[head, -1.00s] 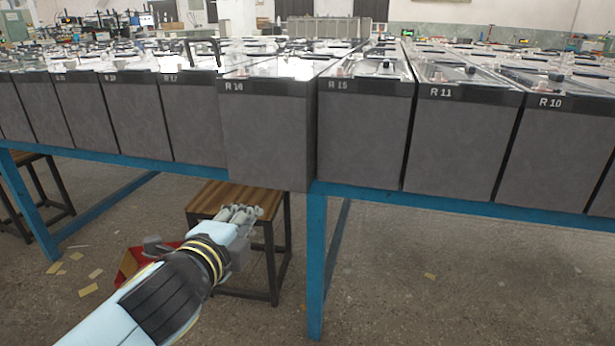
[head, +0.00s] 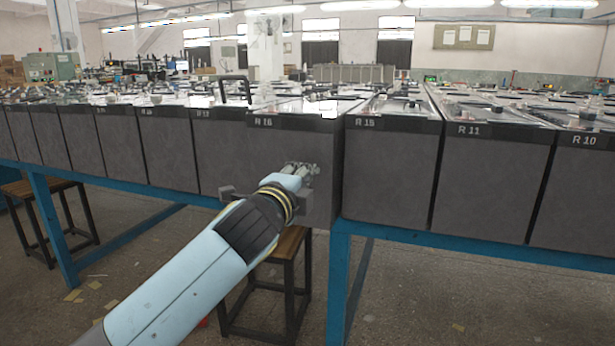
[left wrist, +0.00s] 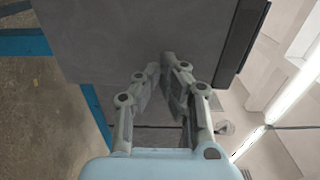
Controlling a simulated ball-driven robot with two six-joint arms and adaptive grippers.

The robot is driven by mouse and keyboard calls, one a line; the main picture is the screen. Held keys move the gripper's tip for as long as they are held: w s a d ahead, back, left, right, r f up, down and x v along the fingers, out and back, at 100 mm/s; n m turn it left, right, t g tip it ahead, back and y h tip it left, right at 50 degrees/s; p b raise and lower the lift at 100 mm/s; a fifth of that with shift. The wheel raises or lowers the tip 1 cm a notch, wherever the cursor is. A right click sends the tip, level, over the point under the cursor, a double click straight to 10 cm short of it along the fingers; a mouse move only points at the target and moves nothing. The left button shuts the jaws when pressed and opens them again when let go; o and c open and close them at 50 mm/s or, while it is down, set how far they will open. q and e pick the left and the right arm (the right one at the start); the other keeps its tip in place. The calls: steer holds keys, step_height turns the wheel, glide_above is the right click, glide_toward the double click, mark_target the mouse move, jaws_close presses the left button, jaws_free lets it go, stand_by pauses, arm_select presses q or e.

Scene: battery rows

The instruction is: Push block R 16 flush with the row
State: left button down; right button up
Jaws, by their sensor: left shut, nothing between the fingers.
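Block R 16 (head: 321,149) is a dark grey battery with a black, labelled top band in the front row. Its front face stands out toward me past R 15 (head: 390,170) on its right and R 17 (head: 221,150) on its left. My left gripper (head: 312,170) is shut and empty, in front of R 16's front face. In the left wrist view the shut fingertips (left wrist: 166,60) are at or close to the face of R 16 (left wrist: 130,35); I cannot tell whether they touch. The right gripper is not in view.
The batteries stand on a blue frame (head: 480,247) with legs. A wooden stool (head: 290,245) is under R 16, below my left arm. A black handle (head: 236,88) rises behind R 17. Open floor lies at the lower right.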

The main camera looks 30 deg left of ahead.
arm_select(q)
steer(key=shift+x, duration=0.85)
steer(key=x, duration=0.7)
steer(key=shift+a, duration=0.1)
steer(key=shift+r, duration=0.15)
steer(key=shift+s, duration=0.1)
